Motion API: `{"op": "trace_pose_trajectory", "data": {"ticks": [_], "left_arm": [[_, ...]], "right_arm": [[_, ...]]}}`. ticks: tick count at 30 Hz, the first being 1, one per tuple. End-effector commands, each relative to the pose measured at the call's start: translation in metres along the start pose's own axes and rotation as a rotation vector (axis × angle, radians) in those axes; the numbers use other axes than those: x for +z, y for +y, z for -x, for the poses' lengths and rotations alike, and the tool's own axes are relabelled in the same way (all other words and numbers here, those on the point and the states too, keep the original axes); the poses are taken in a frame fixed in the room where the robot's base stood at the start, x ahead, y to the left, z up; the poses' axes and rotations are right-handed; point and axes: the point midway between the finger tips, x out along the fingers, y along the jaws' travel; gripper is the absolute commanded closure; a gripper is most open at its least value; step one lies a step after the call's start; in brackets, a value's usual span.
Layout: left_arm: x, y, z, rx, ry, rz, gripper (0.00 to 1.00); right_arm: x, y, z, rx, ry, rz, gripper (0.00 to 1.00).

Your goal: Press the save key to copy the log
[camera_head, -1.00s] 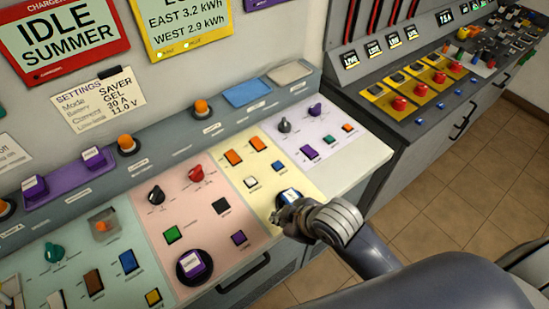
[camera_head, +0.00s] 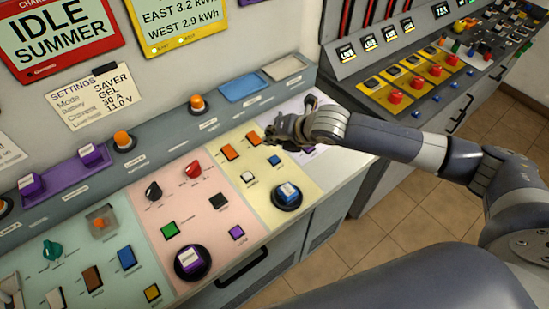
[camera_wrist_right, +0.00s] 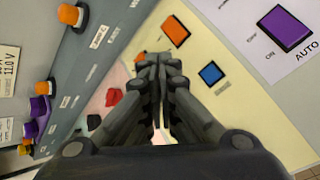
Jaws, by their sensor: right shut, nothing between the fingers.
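My right gripper (camera_head: 270,134) is shut and empty above the upper part of the pale yellow panel (camera_head: 285,172). I cannot read which key is save. My left gripper is not in view.
A blue block with a pale label (camera_head: 288,190) sits on a round black base at the panel's front. A purple block (camera_head: 190,259) sits on another black base on the pink panel. Orange knobs (camera_head: 197,102) line the back ledge. My right arm hides much of the lilac panel.

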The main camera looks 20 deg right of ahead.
Motion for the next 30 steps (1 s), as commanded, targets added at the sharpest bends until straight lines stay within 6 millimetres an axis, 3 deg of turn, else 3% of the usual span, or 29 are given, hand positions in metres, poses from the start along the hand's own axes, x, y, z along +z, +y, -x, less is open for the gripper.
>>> {"op": "trace_pose_trajectory", "data": {"ticks": [3, 8, 20, 30], "left_arm": [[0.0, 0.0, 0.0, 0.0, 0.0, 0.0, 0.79], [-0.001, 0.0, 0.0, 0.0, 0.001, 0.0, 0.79], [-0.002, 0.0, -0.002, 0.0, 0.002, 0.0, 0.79], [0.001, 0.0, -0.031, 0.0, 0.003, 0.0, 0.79]], "right_arm": [[0.02, -0.006, 0.003, -0.008, -0.02, 0.068, 1.0], [0.028, -0.009, 0.005, -0.011, -0.028, 0.103, 1.0], [0.027, -0.01, 0.003, -0.01, -0.027, 0.103, 1.0], [0.016, -0.023, -0.013, -0.01, -0.027, 0.103, 1.0]]}}
